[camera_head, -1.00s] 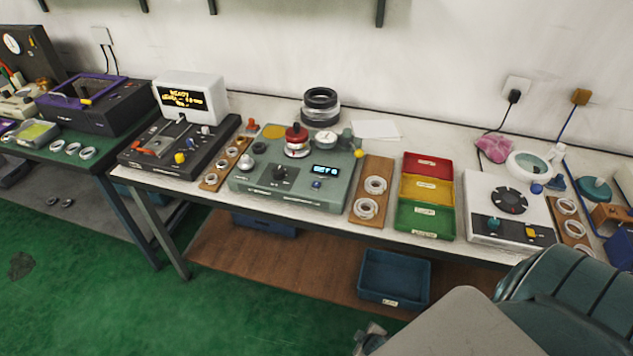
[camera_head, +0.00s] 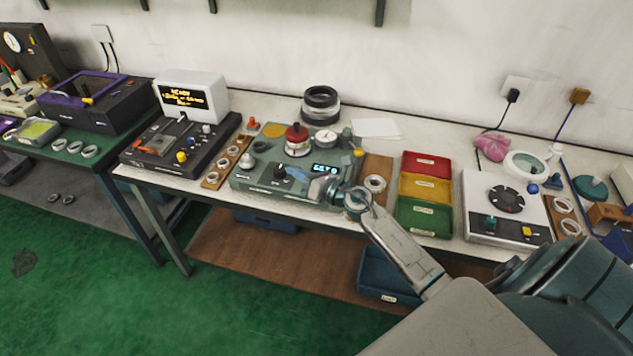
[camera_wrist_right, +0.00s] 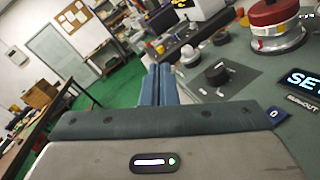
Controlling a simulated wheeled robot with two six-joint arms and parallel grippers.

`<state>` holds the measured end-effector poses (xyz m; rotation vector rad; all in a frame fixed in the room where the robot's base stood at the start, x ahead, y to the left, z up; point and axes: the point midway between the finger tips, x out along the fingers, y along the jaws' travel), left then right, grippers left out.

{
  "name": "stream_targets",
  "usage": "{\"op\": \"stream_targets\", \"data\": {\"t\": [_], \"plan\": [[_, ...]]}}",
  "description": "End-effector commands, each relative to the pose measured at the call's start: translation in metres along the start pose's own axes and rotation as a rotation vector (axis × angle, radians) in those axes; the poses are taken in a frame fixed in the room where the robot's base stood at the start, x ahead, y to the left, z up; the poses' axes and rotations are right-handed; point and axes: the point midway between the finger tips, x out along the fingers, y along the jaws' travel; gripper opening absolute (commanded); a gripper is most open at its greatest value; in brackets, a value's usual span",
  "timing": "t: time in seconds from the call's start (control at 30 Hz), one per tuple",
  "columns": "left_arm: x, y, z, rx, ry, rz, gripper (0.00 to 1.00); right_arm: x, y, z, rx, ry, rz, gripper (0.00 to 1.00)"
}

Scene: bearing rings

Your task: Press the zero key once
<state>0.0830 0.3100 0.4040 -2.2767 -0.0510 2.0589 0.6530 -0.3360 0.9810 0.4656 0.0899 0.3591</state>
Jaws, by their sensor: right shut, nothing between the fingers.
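The grey-green instrument (camera_head: 262,182) stands on the bench with a lit display (camera_head: 326,170) and a black dial knob (camera_head: 279,172). My right gripper (camera_head: 314,188) is over the front of its panel, to the right of the knob, and covers the spot below the display. In the right wrist view my right gripper's blue fingers (camera_wrist_right: 160,84) are together and empty. I cannot tell the height of the fingertips above the panel. My left gripper is out of view.
A red-topped part (camera_head: 297,136) and a dial gauge (camera_head: 326,140) stand on the instrument. A wooden ring board (camera_head: 377,165) lies right of it, then red, yellow and green bins (camera_head: 425,190). A black tester (camera_head: 165,145) stands to its left.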

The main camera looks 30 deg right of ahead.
Motion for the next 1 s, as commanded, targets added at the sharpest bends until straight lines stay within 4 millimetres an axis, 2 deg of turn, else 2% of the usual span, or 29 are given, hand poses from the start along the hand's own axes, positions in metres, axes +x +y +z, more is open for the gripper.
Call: {"op": "stream_targets", "data": {"t": [0.03, 0.1, 0.2, 0.3, 0.4, 0.6, 1.0], "plan": [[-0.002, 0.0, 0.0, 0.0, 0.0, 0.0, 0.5, 0.011, 0.001, 0.012, -0.201, 0.084, 0.047, 0.0], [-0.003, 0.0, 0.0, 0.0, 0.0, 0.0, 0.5, 0.018, -0.005, 0.017, -0.464, 0.22, 0.097, 0.0], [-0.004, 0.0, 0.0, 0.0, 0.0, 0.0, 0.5, 0.018, -0.026, 0.025, -0.775, 0.414, 0.136, 0.0], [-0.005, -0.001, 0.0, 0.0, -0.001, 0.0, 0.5, 0.011, -0.051, 0.036, -0.99, 0.585, 0.148, 0.0], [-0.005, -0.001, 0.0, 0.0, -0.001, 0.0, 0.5, 0.003, -0.07, 0.046, -1.12, 0.712, 0.148, 0.0], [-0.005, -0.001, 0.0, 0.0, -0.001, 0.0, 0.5, -0.005, -0.085, 0.054, -1.202, 0.809, 0.146, 0.0], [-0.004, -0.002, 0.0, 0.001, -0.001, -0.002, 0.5, -0.005, -0.086, 0.05, -1.199, 0.808, 0.147, 0.0]]}}
